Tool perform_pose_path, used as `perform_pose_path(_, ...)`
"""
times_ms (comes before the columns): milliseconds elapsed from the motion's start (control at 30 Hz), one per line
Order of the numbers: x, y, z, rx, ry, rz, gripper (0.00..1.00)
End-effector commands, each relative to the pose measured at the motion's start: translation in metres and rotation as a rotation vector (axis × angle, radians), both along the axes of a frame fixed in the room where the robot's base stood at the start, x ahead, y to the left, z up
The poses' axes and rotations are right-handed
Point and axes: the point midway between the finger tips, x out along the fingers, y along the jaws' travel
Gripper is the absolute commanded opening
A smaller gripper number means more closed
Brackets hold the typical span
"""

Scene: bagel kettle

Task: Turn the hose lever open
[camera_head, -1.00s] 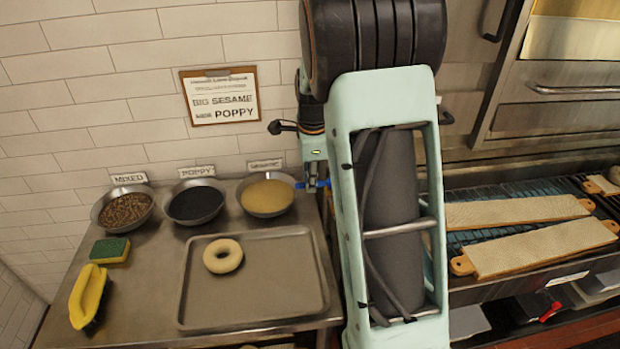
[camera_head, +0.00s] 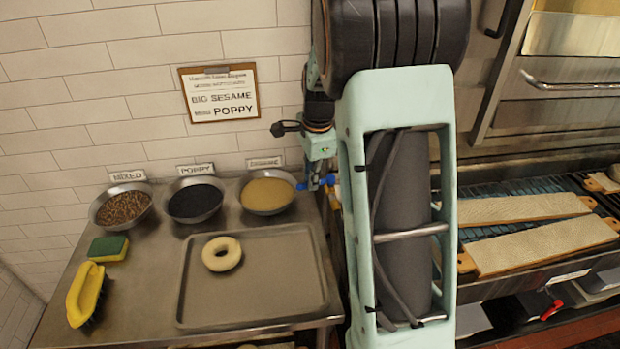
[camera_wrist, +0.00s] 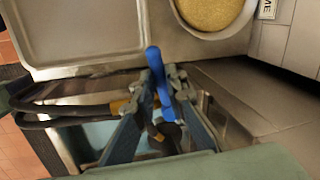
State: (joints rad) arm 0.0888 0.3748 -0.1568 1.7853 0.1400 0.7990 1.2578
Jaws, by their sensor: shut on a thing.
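The hose lever is a blue handle (camera_wrist: 154,66), upright in the wrist view between the fingers of my gripper (camera_wrist: 163,84). My gripper is shut on the lever, with its tip standing out past the fingertips. A brass-coloured fitting (camera_wrist: 157,132) and dark hose parts show below the fingers. In the head view my gripper (camera_head: 318,184) is at the right edge of the steel table, beside the sesame bowl (camera_head: 267,193), with a bit of blue next to it. My arm hides much of the valve there.
The steel table (camera_head: 150,262) holds a tray (camera_head: 255,292) with one bagel (camera_head: 221,254), seed bowls, a sponge (camera_head: 108,248) and a yellow brush (camera_head: 86,292). Bagel boards (camera_head: 540,246) lie right of my arm. Black hoses (camera_wrist: 70,112) run left of my gripper in the wrist view.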

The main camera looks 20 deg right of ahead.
Motion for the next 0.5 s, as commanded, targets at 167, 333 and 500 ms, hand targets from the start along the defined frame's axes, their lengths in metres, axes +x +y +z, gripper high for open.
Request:
perform_pose_path(167, -0.009, -0.003, -0.001, 0.0, -0.003, 0.157, 0.0)
perform_pose_path(333, -0.017, -0.006, -0.001, 0.0, -0.003, 0.317, 0.0)
perform_pose_path(500, -0.025, -0.009, -0.001, 0.002, -0.002, 0.48, 0.0)
